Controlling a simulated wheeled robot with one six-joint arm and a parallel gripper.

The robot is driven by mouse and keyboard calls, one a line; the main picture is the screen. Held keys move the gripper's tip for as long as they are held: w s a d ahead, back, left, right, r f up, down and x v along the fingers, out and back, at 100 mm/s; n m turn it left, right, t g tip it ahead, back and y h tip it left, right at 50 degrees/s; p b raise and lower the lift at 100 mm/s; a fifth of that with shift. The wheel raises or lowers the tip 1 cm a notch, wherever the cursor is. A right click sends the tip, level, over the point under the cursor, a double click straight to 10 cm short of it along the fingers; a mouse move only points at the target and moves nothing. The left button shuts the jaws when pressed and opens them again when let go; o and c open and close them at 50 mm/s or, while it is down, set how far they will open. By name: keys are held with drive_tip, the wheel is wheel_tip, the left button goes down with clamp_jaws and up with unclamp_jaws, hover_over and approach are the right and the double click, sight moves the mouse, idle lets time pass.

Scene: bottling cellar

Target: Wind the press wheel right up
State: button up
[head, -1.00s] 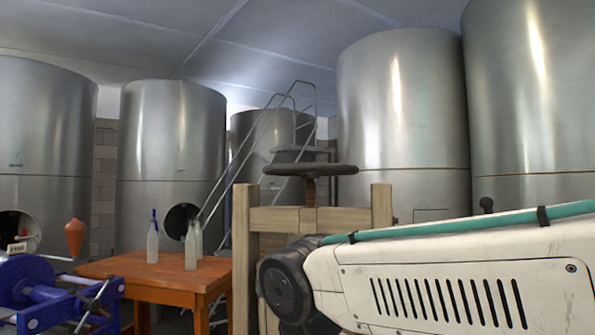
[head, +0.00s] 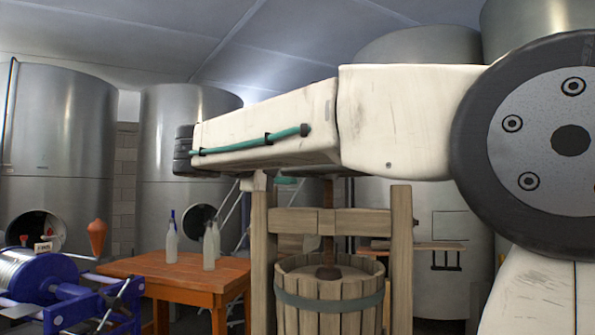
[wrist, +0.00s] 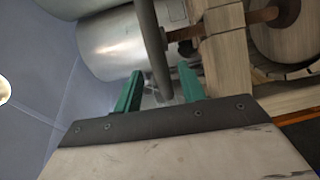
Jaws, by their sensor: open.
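The press wheel's dark rim (wrist: 150,40) runs between the two green fingers of my gripper (wrist: 160,86) in the wrist view. The fingers are open, one on each side of the rim; I cannot tell whether either touches it. In the head view my arm hides the wheel, and only a bit of green shows below it. The rusty press screw (head: 328,194) passes down through the wooden crossbeam (head: 297,221) to the slatted basket (head: 300,318). The screw also shows in the wrist view (wrist: 263,16).
An orange table (head: 160,276) with several clear bottles (head: 171,245) stands left of the press. A blue machine (head: 50,285) is at the far left. Large steel tanks (head: 65,130) line the back. The press posts (head: 401,260) stand close below my arm.

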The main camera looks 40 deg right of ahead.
drive_tip(key=shift+x, duration=1.8)
drive_tip(key=shift+c, duration=0.2)
clamp_jaws()
drive_tip(key=shift+s+a, duration=0.1)
